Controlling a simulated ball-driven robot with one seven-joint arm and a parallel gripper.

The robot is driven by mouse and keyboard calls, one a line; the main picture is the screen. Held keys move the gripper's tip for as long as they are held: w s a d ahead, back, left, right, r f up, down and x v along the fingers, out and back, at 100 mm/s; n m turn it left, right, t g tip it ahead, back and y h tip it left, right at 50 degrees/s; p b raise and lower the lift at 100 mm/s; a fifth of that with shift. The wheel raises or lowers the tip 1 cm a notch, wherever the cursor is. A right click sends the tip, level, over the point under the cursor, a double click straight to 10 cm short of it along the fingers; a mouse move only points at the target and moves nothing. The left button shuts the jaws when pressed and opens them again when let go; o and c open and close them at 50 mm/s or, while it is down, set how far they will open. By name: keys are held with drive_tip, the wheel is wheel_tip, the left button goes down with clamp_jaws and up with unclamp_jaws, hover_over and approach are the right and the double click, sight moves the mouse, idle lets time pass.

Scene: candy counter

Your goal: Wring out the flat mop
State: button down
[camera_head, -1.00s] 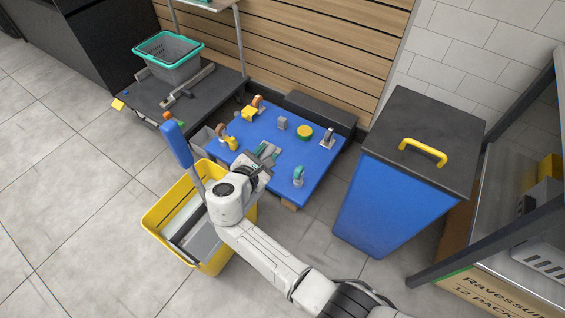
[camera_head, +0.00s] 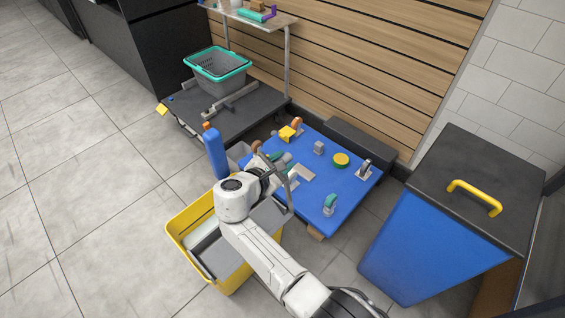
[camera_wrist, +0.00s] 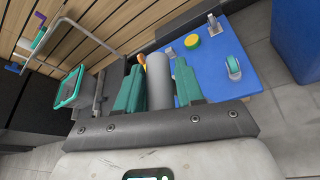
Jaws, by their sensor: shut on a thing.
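A yellow mop bucket (camera_head: 178,241) with a grey wringer insert (camera_head: 212,258) stands on the floor, partly behind my arm. A handle with a blue grip (camera_head: 216,155) rises nearly upright beside it; its lower end is hidden by my arm. My gripper (camera_head: 268,168) is above the bucket's far right side. In the wrist view, its teal fingers (camera_wrist: 158,92) are shut on a grey round bar (camera_wrist: 158,72). A thin grey rod (camera_head: 286,192) slants down by the gripper; I cannot tell whether it is the same piece. The mop head cannot be made out.
A low blue-topped platform (camera_head: 345,195) with several small fixtures lies right of the gripper. A dark cart (camera_head: 245,118) carries a grey basket with teal rim (camera_head: 217,72). A blue bin with dark lid (camera_head: 425,245) stands right. Open floor lies left.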

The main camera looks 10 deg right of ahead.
drive_tip(key=c, duration=0.9)
unclamp_jaws()
drive_tip(key=shift+s+a+f, duration=0.1)
drive_tip(key=shift+f, duration=0.2)
drive_tip(key=shift+o, duration=0.3)
drive_tip(key=shift+r, duration=0.1)
drive_tip(key=shift+r, duration=0.3)
wheel_tip(320, 180, up, 3)
drive_tip(key=shift+f+p, duration=0.15)
drive_tip(key=shift+p, duration=0.75)
drive_tip(key=s+r+p, duration=0.3)
drive_tip(key=s+r, duration=0.1)
drive_tip(key=s, duration=0.3)
drive_tip(key=s+d+r+p, duration=0.1)
drive_tip(key=s+r+p, duration=0.3)
drive_tip(key=s, duration=0.3)
drive_tip(key=shift+d+r, duration=0.25)
drive_tip(key=shift+r, duration=0.55)
drive_tip(key=shift+c, duration=0.4)
